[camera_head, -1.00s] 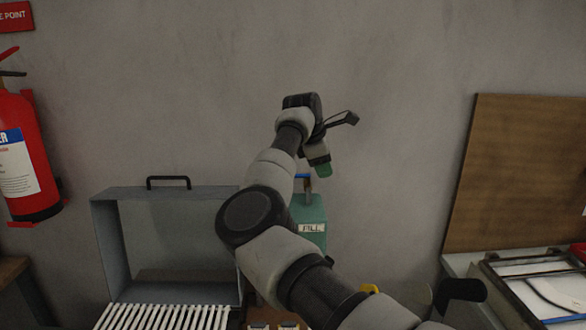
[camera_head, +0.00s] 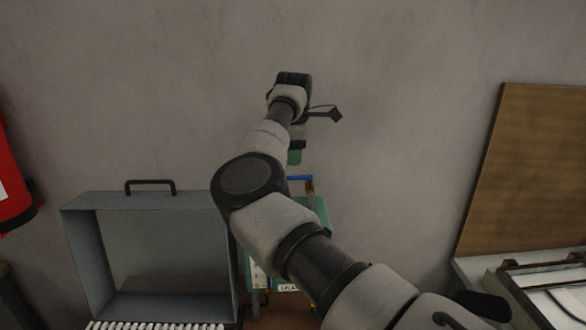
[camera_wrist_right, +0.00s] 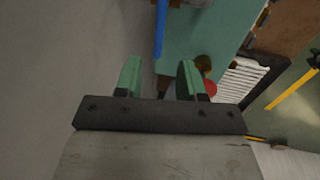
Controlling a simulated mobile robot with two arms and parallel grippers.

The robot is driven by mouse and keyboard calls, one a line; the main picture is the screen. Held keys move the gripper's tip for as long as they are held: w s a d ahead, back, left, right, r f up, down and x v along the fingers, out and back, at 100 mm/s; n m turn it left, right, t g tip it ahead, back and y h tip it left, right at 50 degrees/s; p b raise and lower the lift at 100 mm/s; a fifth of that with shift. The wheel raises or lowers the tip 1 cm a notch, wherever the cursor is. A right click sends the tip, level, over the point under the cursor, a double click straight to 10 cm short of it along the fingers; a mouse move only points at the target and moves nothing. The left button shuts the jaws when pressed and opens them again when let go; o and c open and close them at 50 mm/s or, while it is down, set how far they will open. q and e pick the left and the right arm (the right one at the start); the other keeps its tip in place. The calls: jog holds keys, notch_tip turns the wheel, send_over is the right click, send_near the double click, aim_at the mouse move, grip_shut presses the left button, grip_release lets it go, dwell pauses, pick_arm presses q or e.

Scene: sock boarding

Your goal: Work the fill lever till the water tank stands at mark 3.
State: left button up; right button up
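A teal housing (camera_head: 319,213) stands against the wall, largely hidden behind my right arm. A blue bar (camera_head: 299,178) and a short brown post (camera_head: 310,187) show at its top; I cannot tell which part is the fill lever. My right gripper (camera_head: 296,152) is just above the blue bar. In the right wrist view its two green fingers (camera_wrist_right: 160,78) are apart with nothing between them. Beyond them are the blue bar (camera_wrist_right: 160,28) and the teal housing (camera_wrist_right: 193,38). No water level or mark 3 is readable. My left gripper is not in view.
A grey open box with a handle (camera_head: 150,198) stands left of the housing, white slats (camera_head: 150,326) in front of it. A brown board (camera_head: 535,170) leans at the right. Part of a red fire extinguisher (camera_head: 12,185) hangs at the far left.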

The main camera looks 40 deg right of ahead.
aim_at(294, 177)
jog(key=f, duration=0.1)
jog(key=f+p, duration=0.1)
jog(key=f, duration=0.1)
jog(key=w+d+f, duration=0.1)
jog(key=f, duration=0.1)
jog(key=shift+f, duration=0.2)
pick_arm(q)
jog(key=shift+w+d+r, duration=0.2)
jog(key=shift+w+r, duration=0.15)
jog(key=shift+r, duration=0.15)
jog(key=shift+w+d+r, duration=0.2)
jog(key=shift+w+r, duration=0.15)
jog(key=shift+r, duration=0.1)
pick_arm(e)
jog(key=shift+f, duration=0.4)
jog(key=shift+c, duration=0.3)
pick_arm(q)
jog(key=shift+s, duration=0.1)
pick_arm(e)
grip_shut()
